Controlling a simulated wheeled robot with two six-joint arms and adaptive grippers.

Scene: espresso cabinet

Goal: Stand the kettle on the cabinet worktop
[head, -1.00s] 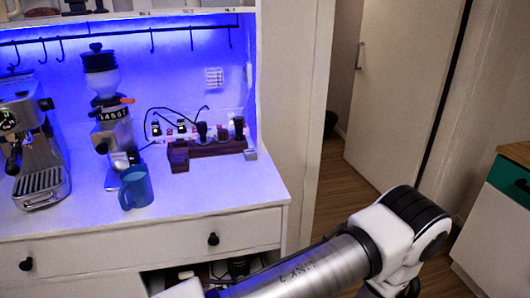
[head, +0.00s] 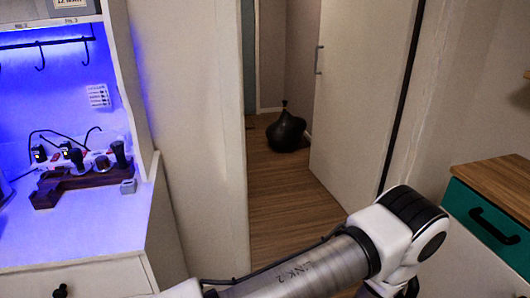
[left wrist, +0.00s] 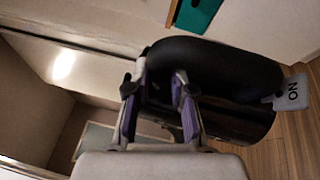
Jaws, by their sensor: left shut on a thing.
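The kettle (left wrist: 220,65) is a dark, rounded body in the left wrist view, with a light grey lever marked "ON" (left wrist: 292,93) at its right side, seen upside down. My left gripper (left wrist: 160,88), with purple-lined fingers, is shut on the kettle at its near left part; the exact grip is dark and hard to see. The kettle is not visible in the head view, and neither gripper is. The cabinet worktop (head: 105,225) shows at the left of the head view. One of my arms crosses the bottom of that view.
A dark wooden stand with tampers (head: 75,182) and a socket strip with cables stand at the worktop's back. A teal-drawer cabinet (head: 492,225) stands right. The worktop's visible front is bare.

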